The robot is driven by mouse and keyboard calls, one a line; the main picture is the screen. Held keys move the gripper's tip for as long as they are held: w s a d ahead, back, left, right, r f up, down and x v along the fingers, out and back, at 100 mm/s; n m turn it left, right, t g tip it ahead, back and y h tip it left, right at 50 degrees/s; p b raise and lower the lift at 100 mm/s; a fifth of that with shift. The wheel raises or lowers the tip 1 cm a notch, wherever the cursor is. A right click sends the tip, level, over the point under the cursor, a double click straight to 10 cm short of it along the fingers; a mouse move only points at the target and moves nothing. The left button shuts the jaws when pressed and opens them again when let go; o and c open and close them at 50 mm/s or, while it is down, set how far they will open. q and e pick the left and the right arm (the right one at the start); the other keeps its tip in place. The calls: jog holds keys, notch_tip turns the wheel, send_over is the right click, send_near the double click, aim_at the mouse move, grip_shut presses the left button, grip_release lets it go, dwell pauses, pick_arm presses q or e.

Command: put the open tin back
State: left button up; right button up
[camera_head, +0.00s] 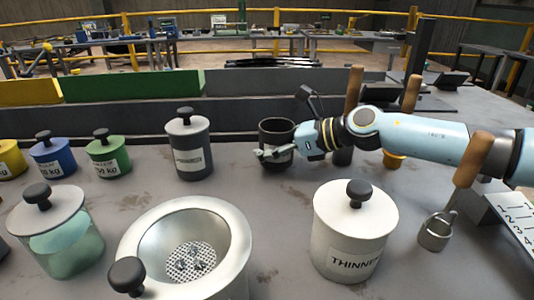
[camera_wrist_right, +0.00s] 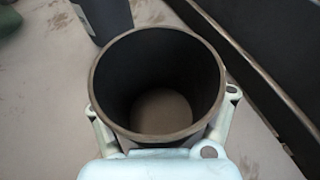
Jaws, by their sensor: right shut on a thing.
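The open tin (camera_head: 277,132) is dark grey, lidless and upright, with a pale label partly covered by my gripper. My right gripper (camera_head: 277,155) is shut around the tin's side, coming from the right. In the right wrist view the tin (camera_wrist_right: 160,42) shows its round rim and empty dark inside, with a finger on each side. I cannot tell whether its base touches the table. My left gripper is not in view.
A lidded grey tin (camera_head: 190,150) stands left of the open tin. A white thinner tin (camera_head: 345,225), a metal bowl with a perforated strainer (camera_head: 232,235) and a glass jar (camera_head: 70,250) stand in front. A low dark wall runs behind.

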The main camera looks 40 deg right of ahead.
jog(key=shift+f, duration=0.45)
jog(key=shift+f, duration=0.15)
jog(key=o, duration=1.6)
jog(key=shift+o, duration=0.2)
